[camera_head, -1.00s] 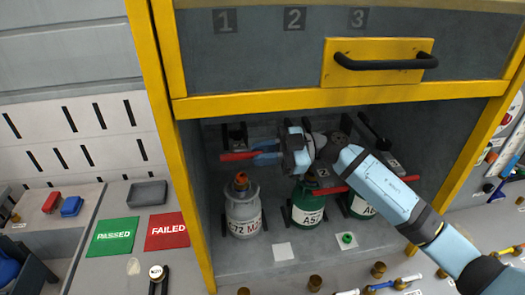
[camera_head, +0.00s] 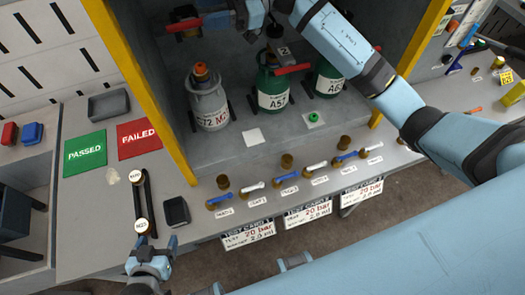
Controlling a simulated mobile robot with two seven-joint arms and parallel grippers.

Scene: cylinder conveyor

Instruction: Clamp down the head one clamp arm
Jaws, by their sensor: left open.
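The head one clamp arm, with a red handle (camera_head: 184,26), shows at the top of the view above the grey cylinder (camera_head: 208,104), which has an orange top. My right gripper (camera_head: 228,20) is at the upper edge, close beside the red handle. It is partly cut off, so whether its fingers hold the handle is not clear. My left gripper (camera_head: 150,250) is open and empty at the lower left, near the front edge of the bench.
A row of valves with blue and white levers (camera_head: 286,190) lines the front edge. A black wrench-like tool (camera_head: 146,200), green PASSED mat (camera_head: 86,152) and red FAILED mat (camera_head: 139,139) lie left.

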